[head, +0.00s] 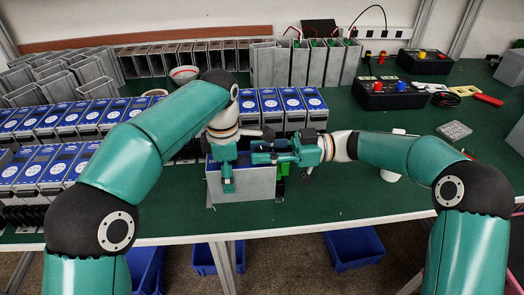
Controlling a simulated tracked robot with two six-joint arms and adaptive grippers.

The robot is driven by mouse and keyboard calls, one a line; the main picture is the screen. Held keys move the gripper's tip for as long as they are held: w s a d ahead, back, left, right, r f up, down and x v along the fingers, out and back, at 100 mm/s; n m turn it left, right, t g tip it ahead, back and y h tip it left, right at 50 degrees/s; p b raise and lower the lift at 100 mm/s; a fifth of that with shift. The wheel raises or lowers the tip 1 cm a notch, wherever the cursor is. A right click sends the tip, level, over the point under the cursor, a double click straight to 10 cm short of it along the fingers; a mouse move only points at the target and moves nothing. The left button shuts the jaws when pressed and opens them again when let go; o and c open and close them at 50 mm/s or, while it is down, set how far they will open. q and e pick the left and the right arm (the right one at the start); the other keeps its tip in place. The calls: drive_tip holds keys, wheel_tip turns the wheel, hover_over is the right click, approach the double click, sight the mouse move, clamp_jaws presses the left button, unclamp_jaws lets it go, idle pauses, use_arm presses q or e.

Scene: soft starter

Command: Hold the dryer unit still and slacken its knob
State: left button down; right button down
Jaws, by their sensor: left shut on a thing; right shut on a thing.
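The dryer unit (252,187) is a grey box with a blue top face, standing upright near the front edge of the green table. My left gripper (227,182) reaches down over its left side and is shut on the unit's body. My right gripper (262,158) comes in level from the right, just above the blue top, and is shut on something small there. This appears to be the knob, which the fingers hide. Whether the knob has turned cannot be seen.
Rows of similar blue-topped units (66,165) fill the left of the table, and more (290,103) stand behind. Black test boxes (388,93) and a red-handled tool (487,99) lie at the right. Blue bins (354,248) sit below. The table's front right is mostly clear.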

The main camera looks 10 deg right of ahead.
use_arm(q)
drive_tip(key=shift+f, duration=0.2)
use_arm(e)
drive_tip(key=c, duration=0.8)
unclamp_jaws()
drive_tip(key=shift+c, duration=0.2)
drive_tip(key=d, duration=1.2)
use_arm(q)
drive_tip(key=shift+c, duration=2.2)
unclamp_jaws()
drive_tip(key=shift+o, duration=1.3)
